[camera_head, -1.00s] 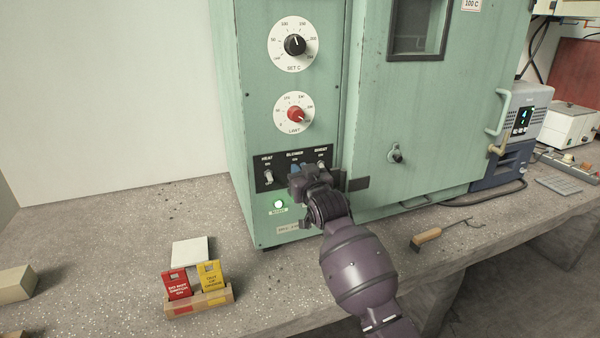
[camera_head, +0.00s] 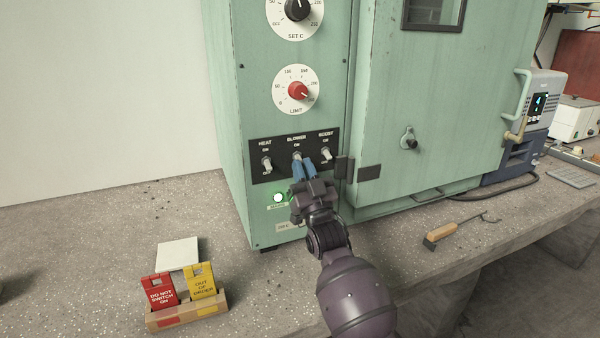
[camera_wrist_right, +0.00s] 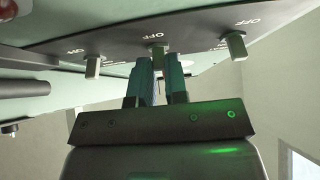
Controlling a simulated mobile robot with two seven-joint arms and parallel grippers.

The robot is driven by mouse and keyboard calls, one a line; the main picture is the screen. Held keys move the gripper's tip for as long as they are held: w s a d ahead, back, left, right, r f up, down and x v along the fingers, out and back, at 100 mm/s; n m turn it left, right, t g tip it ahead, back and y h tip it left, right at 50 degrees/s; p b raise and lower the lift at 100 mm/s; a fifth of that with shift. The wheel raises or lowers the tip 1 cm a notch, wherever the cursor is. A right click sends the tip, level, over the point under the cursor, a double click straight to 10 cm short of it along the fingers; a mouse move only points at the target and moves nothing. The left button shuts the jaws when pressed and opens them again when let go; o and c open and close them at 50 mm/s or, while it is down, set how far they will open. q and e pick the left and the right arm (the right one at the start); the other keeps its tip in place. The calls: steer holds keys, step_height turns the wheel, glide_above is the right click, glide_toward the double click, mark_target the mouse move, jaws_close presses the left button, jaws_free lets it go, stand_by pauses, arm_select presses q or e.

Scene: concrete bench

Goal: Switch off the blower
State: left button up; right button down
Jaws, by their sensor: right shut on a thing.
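The blower switch (camera_head: 297,156) is the middle one of three toggles on a black panel (camera_head: 258,177) on the green cabinet. It also shows in the wrist view (camera_wrist_right: 158,49), with an OFF mark beside it. My right gripper (camera_head: 303,165) comes from below, with its blue fingertips shut on the blower toggle. The fingers also show in the wrist view (camera_wrist_right: 157,72). They hide the lower part of the toggle, so I cannot tell its exact position. My left gripper is not in view.
The heat switch (camera_head: 266,165) and boost switch (camera_head: 327,154) flank it closely. A green lamp (camera_head: 278,197) glows below. A red limit dial (camera_head: 297,90) sits above. A box with red and yellow tags (camera_head: 187,315) and a wooden-handled tool (camera_head: 455,230) lie on the bench.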

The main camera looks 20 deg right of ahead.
steer(key=shift+f, duration=0.15)
steer(key=shift+t, duration=0.3)
steer(key=c, duration=1.1)
jaws_free()
steer(key=shift+c, duration=0.2)
steer(key=v, duration=1)
steer(key=shift+s+f, duration=0.15)
steer(key=shift+s, duration=0.15)
